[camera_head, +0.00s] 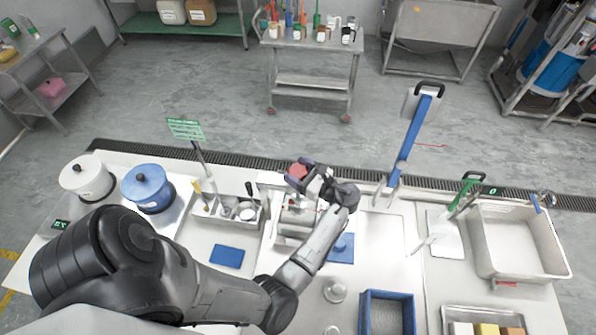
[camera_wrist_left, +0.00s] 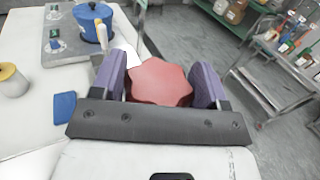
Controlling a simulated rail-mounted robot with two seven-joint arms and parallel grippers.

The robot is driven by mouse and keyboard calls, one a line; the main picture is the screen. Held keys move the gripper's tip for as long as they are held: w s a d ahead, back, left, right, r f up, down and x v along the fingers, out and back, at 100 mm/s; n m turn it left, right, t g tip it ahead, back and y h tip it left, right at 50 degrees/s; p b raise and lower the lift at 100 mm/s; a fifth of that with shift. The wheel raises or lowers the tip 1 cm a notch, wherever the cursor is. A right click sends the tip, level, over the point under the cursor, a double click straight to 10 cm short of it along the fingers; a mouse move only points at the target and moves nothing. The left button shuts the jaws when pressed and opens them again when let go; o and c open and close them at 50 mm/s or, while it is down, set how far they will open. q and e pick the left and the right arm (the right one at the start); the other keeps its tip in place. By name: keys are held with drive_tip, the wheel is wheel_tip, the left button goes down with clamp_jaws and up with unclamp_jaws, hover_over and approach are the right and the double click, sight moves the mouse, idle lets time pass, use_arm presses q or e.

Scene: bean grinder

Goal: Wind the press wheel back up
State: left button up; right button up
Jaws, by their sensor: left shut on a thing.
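The press wheel (camera_wrist_left: 160,82) is a red, lobed knob. In the left wrist view it sits between the two purple fingers of my left gripper (camera_wrist_left: 166,85), which is shut on it. In the head view the red wheel (camera_head: 297,171) shows at the top of the white press (camera_head: 270,180), with my left gripper (camera_head: 306,172) around it. My left wrist and forearm hide much of the press body. My right gripper does not show in either view.
Left of the press stand a tray of small tools (camera_head: 226,212), a blue pot (camera_head: 147,188) and a white pot (camera_head: 86,178). A blue cloth (camera_head: 227,256) lies in front. A blue bin (camera_head: 388,294) and a steel sink (camera_head: 515,238) are to the right.

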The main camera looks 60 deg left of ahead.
use_arm(q)
drive_tip(key=n+g+h, duration=0.4)
drive_tip(key=g, duration=0.1)
drive_tip(key=shift+f, duration=0.1)
drive_tip(key=shift+n+g+h, duration=0.3)
drive_tip(key=shift+n+g, duration=0.1)
drive_tip(key=shift+g, duration=0.1)
drive_tip(key=shift+g+h, duration=0.3)
drive_tip(key=shift+h, duration=0.1)
drive_tip(key=o, duration=0.9)
